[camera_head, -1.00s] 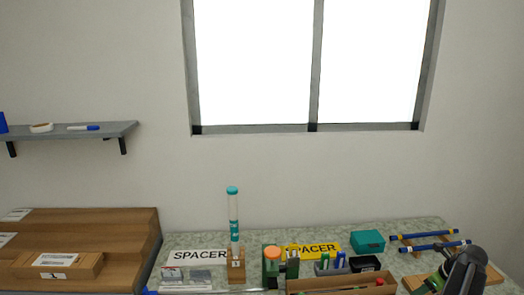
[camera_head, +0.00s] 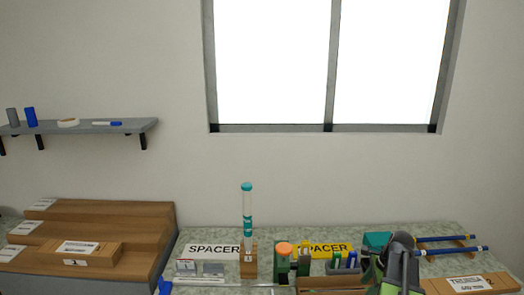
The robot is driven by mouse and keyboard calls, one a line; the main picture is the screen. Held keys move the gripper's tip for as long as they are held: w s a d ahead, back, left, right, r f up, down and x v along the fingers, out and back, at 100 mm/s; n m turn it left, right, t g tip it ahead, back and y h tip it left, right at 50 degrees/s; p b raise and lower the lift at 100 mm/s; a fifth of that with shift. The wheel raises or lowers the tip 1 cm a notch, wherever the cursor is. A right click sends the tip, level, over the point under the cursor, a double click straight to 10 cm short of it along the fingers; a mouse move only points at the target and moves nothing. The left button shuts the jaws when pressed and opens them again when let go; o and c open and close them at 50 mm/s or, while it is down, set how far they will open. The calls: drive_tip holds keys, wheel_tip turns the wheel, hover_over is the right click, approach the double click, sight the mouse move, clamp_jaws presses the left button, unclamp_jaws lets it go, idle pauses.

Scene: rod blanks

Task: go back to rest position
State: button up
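My gripper (camera_head: 400,272) shows at the lower right, dark grey with green parts, in front of the bench's right half. It hides part of a teal box (camera_head: 377,240) and the right end of a wooden tray (camera_head: 325,283). I see no rod in it, but its fingertips are not clear enough to tell whether they are open or shut. Two blue rods (camera_head: 445,238) lie on a wooden rack behind it to the right. A clear tube with teal bands (camera_head: 247,207) stands upright in a wooden block (camera_head: 250,258).
White (camera_head: 215,249) and yellow (camera_head: 335,250) SPACER labels lie on the green bench. An orange-topped green container (camera_head: 284,258) and several pens stand nearby. A stepped wooden stand (camera_head: 130,215) is at the left, below a wall shelf (camera_head: 75,129). A labelled wooden block (camera_head: 470,284) is at the right.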

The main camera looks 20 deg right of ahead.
drive_tip(key=w+a+n+g, duration=0.1)
drive_tip(key=w+a+n, duration=0.1)
drive_tip(key=a+n, duration=0.9)
drive_tip(key=w+a+f+n+g+h, duration=0.1)
drive_tip(key=a+n, duration=1.1)
drive_tip(key=a, duration=1.8)
drive_tip(key=shift+w+a+g+h, duration=0.3)
drive_tip(key=shift+w+g, duration=0.1)
drive_tip(key=shift+w, duration=0.45)
